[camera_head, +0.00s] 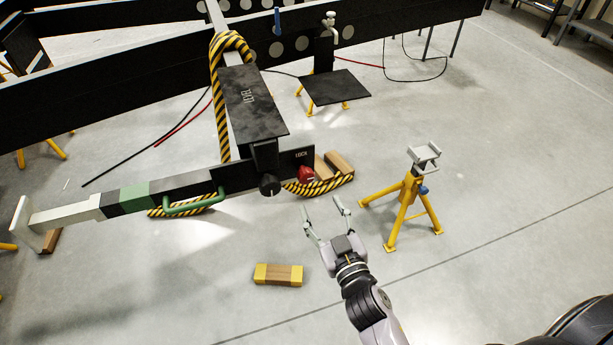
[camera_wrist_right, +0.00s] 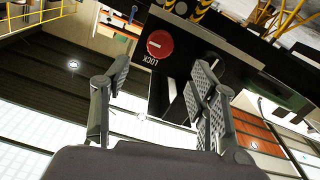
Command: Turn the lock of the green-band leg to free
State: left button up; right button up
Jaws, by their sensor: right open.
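The green-band leg (camera_head: 75,212) extends to the left from a black housing, with a green band (camera_head: 134,196) and a green handle (camera_head: 195,204). Its lock is a red round knob (camera_head: 306,174) on a black plate marked LOCK at the housing's right end. In the right wrist view the knob (camera_wrist_right: 160,44) faces me with a pale bar across it, and the LOCK lettering shows upside down below it. My right gripper (camera_head: 322,206) is open and empty, apart from the knob, below and right of it in the head view. My left gripper is not in view.
A yellow stand (camera_head: 409,198) is close on the right of my gripper. A wooden block with yellow ends (camera_head: 278,274) lies on the floor. A black plate marked LEVEL (camera_head: 250,115) is above the housing. Striped hoses and wooden blocks lie behind the knob.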

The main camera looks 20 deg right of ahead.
aim_at(307, 179)
jog(key=w, duration=1.1)
jog(key=shift+a+b, duration=0.25)
jog(key=shift+b, duration=0.05)
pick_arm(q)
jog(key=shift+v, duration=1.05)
pick_arm(e)
jog(key=shift+c, duration=0.4)
jog(key=c, duration=1.1)
